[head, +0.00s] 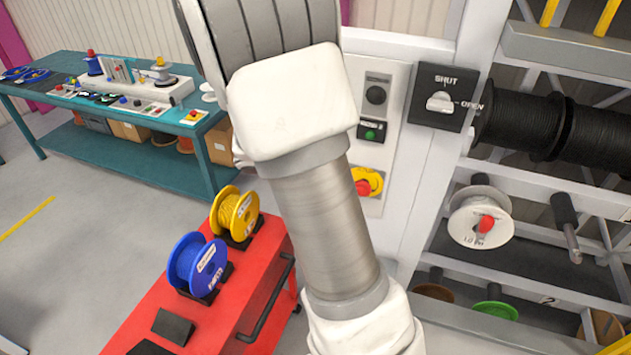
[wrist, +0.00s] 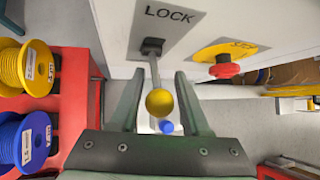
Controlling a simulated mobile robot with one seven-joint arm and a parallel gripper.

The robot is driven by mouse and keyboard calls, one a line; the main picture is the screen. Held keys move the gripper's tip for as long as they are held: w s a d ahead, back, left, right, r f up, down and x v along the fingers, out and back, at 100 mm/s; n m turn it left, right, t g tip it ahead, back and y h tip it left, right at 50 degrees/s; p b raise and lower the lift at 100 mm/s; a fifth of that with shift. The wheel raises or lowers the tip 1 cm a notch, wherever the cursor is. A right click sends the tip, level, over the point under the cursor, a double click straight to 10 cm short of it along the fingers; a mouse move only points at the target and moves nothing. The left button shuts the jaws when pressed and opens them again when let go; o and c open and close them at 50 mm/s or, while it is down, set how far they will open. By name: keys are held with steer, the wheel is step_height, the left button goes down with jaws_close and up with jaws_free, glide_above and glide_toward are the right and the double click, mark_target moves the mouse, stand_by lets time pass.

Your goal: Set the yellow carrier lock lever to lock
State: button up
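The lock lever shows in the wrist view as a grey rod (wrist: 155,70) with a yellow ball knob (wrist: 159,102). It comes out of a dark slot in a grey plate marked LOCK (wrist: 172,20) on the white panel. My gripper (wrist: 157,84) is open, with one finger on each side of the lever. Gaps show between the knob and both fingers, so it appears untouched. In the head view my arm covers the lever and the gripper.
A red stop button (wrist: 224,70) on a yellow plate sits right of the lever. A red cart (head: 185,310) holds a yellow reel (head: 235,213) and a blue reel (head: 197,263). A cable rack (head: 520,188) stands right; a teal bench (head: 130,165) stands back left.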

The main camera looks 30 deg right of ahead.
steer(key=v, duration=1.7)
steer(key=shift+r+b, duration=0.2)
steer(key=shift+b, duration=0.1)
steer(key=s+a+f+m+t+y+b, duration=0.1)
steer(key=s+a+m+y+b, duration=0.2)
steer(key=s+m, duration=0.5)
steer(key=s+a+f+m+t+y+b, duration=0.2)
steer(key=s+m, duration=0.6)
steer(key=m, duration=0.9)
steer(key=a+y+b, duration=0.1)
steer(key=y+b, duration=0.1)
steer(key=y, duration=0.1)
steer(key=shift+a+f+m, duration=0.2)
steer(key=shift+a+m, duration=0.1)
steer(key=shift+s+d, duration=0.1)
